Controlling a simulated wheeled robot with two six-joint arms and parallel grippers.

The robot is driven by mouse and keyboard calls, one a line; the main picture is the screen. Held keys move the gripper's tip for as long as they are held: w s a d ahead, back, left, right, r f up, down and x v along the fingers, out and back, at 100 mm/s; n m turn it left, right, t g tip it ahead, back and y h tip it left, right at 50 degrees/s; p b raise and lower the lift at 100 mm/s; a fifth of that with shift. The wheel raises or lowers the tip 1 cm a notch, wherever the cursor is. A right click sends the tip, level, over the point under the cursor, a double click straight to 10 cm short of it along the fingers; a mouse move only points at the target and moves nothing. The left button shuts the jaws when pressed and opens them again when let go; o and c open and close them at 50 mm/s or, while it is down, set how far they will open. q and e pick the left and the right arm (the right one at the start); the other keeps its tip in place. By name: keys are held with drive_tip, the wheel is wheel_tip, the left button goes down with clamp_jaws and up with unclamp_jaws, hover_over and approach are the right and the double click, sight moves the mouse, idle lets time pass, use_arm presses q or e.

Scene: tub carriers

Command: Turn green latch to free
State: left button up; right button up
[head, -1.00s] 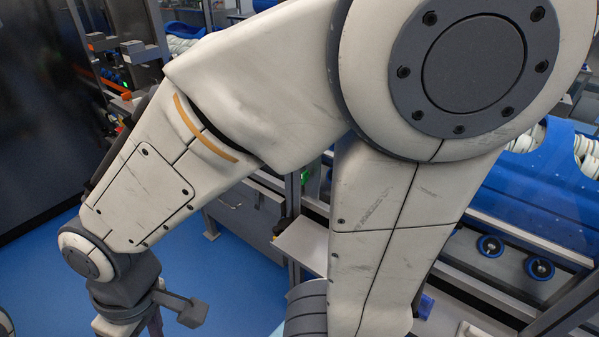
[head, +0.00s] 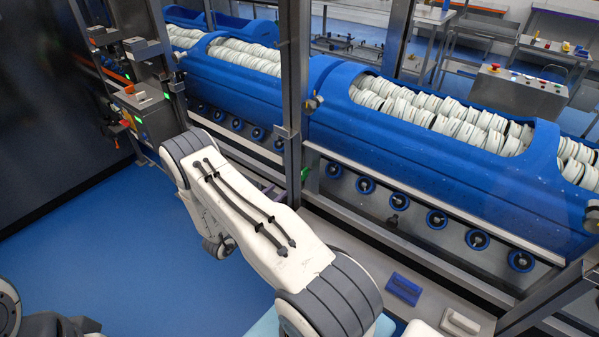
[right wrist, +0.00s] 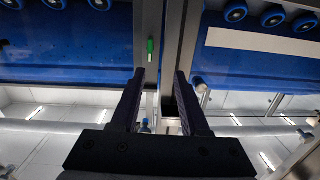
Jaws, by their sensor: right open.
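The green latch (head: 305,174) is a small green piece at the upright metal post, left of the large blue tub. In the right wrist view the green latch (right wrist: 150,47) is a short bar lying along the post, beyond the fingertips. My right gripper (right wrist: 158,78) is open and empty, with its two dark fingers pointing toward the post. The latch lies just left of the line between the fingers and is not touched. In the head view my right arm hides most of the gripper. My left gripper does not show.
Blue tubs (head: 440,128) filled with white rings lie behind the metal frame above a row of blue rollers (head: 437,219). The upright post (head: 294,100) stands between the tubs. A blue block (head: 404,288) and a white block (head: 460,322) rest on the ledge. The blue floor (head: 130,240) at left is clear.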

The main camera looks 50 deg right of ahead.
sight(302, 174)
drive_tip(key=shift+g+h, duration=0.3)
drive_tip(key=shift+h, duration=0.1)
drive_tip(key=d+p, duration=0.1)
drive_tip(key=d, duration=0.2)
drive_tip(key=d+p, duration=0.1)
drive_tip(key=d, duration=0.2)
drive_tip(key=d+p, duration=0.1)
drive_tip(key=d, duration=0.2)
drive_tip(key=shift+s+d+r, duration=0.15)
drive_tip(key=shift+s+d, duration=0.25)
drive_tip(key=shift+w+d, duration=0.15)
drive_tip(key=shift+d, duration=0.5)
clamp_jaws()
